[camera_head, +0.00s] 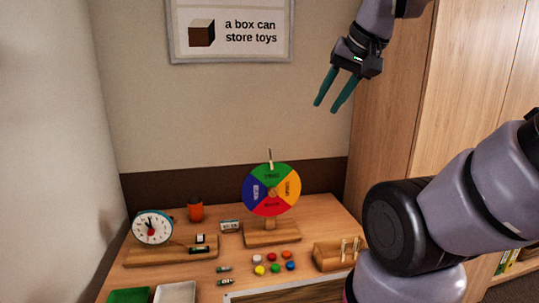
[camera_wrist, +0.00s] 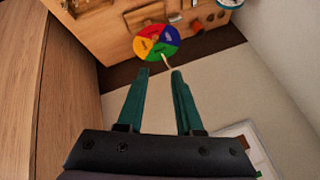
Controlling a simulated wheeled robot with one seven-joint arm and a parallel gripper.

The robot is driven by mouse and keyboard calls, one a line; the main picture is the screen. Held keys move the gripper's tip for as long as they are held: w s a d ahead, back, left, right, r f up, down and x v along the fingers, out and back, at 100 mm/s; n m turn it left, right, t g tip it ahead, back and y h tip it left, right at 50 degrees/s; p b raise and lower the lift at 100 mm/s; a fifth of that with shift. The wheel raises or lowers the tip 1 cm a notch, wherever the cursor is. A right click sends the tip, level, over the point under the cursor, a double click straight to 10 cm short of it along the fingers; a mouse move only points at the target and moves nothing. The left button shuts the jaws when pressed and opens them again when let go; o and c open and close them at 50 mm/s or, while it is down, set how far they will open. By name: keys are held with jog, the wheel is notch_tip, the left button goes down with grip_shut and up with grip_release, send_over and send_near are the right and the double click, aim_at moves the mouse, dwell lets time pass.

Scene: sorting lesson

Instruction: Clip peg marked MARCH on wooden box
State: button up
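A small wooden box (camera_head: 327,261) stands at the right of the table in the head view. Pale upright pieces that look like pegs (camera_head: 344,247) are at it; whether they are clipped to its rim or stand inside I cannot tell. Any writing on them is too small to read, so I cannot pick out the MARCH peg. My gripper (camera_head: 326,107) is open and empty, high above the table in front of the wall. In the wrist view my gripper (camera_wrist: 160,72) has its two teal fingers apart with nothing between them.
A coloured wheel on a stand (camera_head: 271,189) rises mid-table and shows in the wrist view (camera_wrist: 156,43). A clock (camera_head: 152,228) is at the left. Several coloured discs (camera_head: 274,269) lie in front of the wheel. A tall wooden cabinet (camera_head: 395,110) is at the right.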

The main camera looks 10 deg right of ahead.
jog(key=w+r+n+g, duration=0.1)
jog(key=w+n+g, duration=0.1)
jog(key=w+n, duration=0.5)
jog(key=n+g+h, duration=0.4)
jog(key=n+g, duration=0.1)
jog(key=n, duration=1)
send_over(271, 159)
jog(key=shift+w+a+f, duration=0.1)
jog(key=shift+w+f, duration=0.05)
jog(key=shift+f, duration=3.35)
jog(key=shift+w+a+f, duration=0.1)
jog(key=shift+a+f, duration=0.05)
jog(key=shift+f, duration=3.35)
jog(key=shift+w+a+f, duration=0.1)
jog(key=shift+w+f, duration=0.05)
jog(key=shift+f, duration=3.35)
